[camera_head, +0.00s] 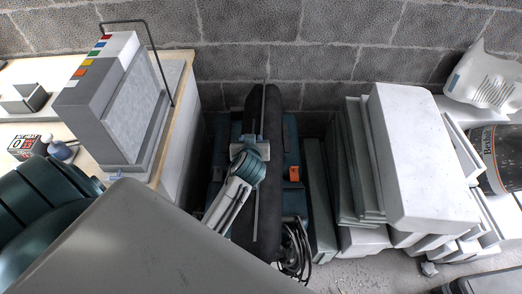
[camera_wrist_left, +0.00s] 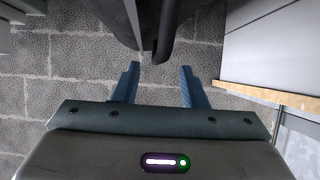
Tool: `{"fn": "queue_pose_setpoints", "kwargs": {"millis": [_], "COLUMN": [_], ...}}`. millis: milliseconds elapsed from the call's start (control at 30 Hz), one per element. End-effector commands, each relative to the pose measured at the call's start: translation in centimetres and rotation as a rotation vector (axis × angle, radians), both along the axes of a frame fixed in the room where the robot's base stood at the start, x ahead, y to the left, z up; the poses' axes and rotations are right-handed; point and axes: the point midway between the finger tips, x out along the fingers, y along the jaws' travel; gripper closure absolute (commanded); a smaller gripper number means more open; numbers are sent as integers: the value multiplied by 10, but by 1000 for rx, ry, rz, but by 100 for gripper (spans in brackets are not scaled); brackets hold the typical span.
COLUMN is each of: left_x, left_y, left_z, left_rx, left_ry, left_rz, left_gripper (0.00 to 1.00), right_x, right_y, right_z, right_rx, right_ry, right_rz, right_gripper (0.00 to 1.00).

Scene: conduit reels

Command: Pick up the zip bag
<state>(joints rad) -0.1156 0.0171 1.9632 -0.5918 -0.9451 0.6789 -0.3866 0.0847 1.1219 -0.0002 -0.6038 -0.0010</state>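I cannot make out a zip bag in either view. In the wrist view my left gripper (camera_wrist_left: 159,85) shows two blue fingers standing well apart, with nothing between them but the block wall behind. A long black item (camera_head: 240,130) with a thin grey rod lies over a teal case in the head view. A dark rounded end with a grey bar (camera_wrist_left: 162,30) hangs above the fingertips in the wrist view; I cannot tell if it is the same item. My right gripper is in neither view.
A wood-edged table (camera_head: 186,90) at left bears a grey box (camera_head: 100,110) with coloured tabs. Stacked white and grey slabs (camera_head: 420,150) stand at right. Black cables (camera_head: 296,250) lie at the lower middle. A block wall (camera_head: 300,40) closes the back.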

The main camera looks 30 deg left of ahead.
Motion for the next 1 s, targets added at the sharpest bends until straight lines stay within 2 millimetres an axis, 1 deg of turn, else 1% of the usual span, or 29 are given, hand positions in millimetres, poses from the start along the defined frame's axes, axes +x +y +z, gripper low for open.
{"fn": "queue_pose_setpoints", "kwargs": {"millis": [100, 233, 333, 533, 567, 600, 667, 700, 733, 767, 1000], "left_x": [17, 29, 33, 34, 34, 34, 33, 33, 33, 33, 33], "left_y": [8, 15, 18, 18, 18, 18, 18, 18, 18, 18, 18], "left_z": [-5, -14, -18, -19, -19, -19, -19, -19, -19, -19, -19], "left_rx": [3, 1, 1, 0, 0, 0, 0, 0, 0, 0, 0], "left_ry": [-1, 1, 1, 0, 0, 0, 0, 0, 0, 0, 1], "left_rz": [-1, -1, -2, -1, -1, -1, -1, -1, -1, -1, -1], "left_gripper": [61, 61, 61, 61, 63, 71, 83, 90, 96, 100, 100], "right_x": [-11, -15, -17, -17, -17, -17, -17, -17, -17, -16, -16], "right_y": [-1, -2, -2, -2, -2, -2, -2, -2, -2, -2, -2], "right_z": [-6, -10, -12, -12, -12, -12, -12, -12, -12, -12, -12], "right_rx": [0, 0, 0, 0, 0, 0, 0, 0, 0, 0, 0], "right_ry": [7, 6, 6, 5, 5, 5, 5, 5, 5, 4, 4], "right_rz": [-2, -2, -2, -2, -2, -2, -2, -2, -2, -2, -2], "right_gripper": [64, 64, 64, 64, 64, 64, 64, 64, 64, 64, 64]}}
